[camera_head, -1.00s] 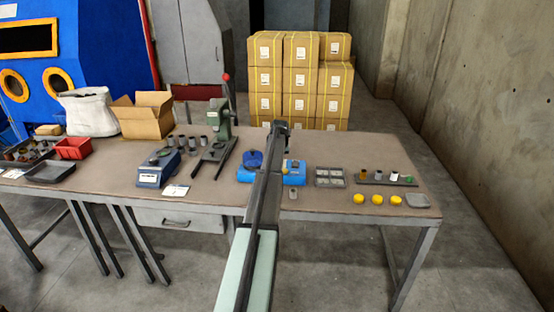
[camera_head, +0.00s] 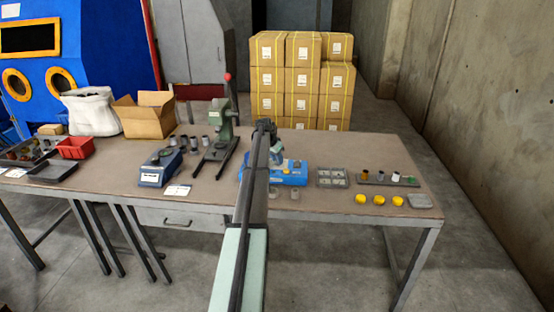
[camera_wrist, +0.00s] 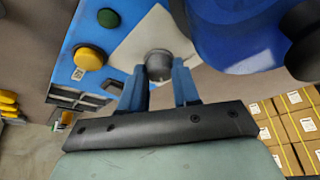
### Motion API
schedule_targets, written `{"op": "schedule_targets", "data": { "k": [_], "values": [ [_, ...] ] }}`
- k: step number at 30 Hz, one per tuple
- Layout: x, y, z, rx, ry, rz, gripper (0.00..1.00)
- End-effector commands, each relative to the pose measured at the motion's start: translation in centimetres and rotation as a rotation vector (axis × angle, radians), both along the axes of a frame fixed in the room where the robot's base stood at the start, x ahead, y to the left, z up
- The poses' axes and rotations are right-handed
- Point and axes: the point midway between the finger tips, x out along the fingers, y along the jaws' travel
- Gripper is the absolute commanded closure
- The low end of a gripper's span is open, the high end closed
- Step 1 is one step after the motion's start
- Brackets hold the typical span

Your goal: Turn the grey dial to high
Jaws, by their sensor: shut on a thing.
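The grey dial (camera_wrist: 158,62) sits on a pale plate (camera_wrist: 140,48) on the blue machine (camera_wrist: 78,55). In the wrist view, the two blue fingers of my gripper (camera_wrist: 159,84) stand on either side of the dial and are shut on it. The dial's pointer and markings are too unclear to read. My arm hides the dial there.
A yellow button (camera_wrist: 88,57) and a green button (camera_wrist: 108,18) are beside the dial. A dark blue rounded part (camera_wrist: 235,35) is close on the other side. A grey tray (camera_head: 331,178) and yellow pucks (camera_head: 379,200) lie to the right; a green press (camera_head: 222,125) stands to the left.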

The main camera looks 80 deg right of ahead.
Motion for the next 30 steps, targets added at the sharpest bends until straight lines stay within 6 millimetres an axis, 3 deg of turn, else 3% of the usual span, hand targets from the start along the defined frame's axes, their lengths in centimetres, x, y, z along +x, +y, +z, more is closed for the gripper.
{"op": "schedule_targets", "data": {
  "k": [10, 27, 28, 30],
  "values": [
    [0.09, -0.19, -0.01, 0.000, 0.000, -0.150, 0.99],
    [0.07, -0.14, -0.02, -0.001, -0.001, -0.180, 0.99],
    [0.07, -0.14, -0.02, -0.001, -0.001, -0.180, 0.68],
    [0.08, -0.13, -0.03, -0.001, -0.001, -0.180, 0.61]
  ]
}}
